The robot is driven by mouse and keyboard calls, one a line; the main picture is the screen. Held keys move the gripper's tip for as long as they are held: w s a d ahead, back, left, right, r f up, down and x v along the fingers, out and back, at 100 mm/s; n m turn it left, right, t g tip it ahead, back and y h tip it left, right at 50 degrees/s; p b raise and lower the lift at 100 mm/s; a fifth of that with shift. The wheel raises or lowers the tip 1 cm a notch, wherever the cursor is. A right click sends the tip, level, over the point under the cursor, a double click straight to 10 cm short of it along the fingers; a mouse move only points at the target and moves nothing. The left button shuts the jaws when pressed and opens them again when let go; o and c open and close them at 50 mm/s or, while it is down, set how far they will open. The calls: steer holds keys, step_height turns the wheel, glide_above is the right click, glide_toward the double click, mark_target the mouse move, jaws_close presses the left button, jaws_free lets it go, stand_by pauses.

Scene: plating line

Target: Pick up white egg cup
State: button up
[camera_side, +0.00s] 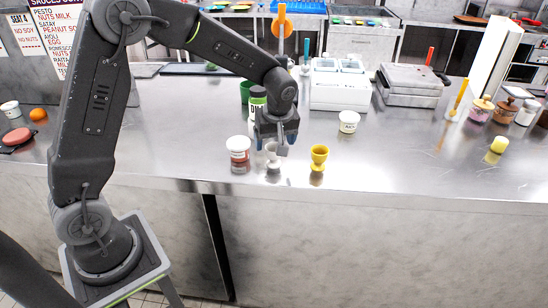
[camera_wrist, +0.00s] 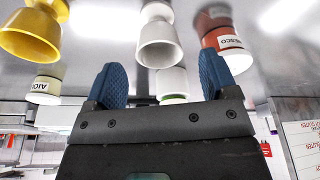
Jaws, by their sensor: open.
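The white egg cup (camera_side: 272,162) stands on the steel counter directly under my gripper (camera_side: 277,146) in the side view, partly hidden by the fingers. In the wrist view the white egg cup (camera_wrist: 159,46) is just beyond the gap between the two blue fingertips of my gripper (camera_wrist: 162,76), roughly centred. The fingers are spread apart, with nothing clamped between them. The side view does not clearly show whether a finger touches the cup.
A yellow egg cup (camera_side: 319,155) stands close right of the white one, and a red jar with a white lid (camera_side: 238,150) close left. A white tub (camera_side: 348,121) is further right. The counter's front edge is near.

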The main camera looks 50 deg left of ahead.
mark_target(273, 153)
steer(key=x, duration=0.5)
steer(key=shift+d+f, duration=0.1)
steer(key=shift+f, duration=0.25)
steer(key=c, duration=1)
steer(key=shift+r, duration=0.15)
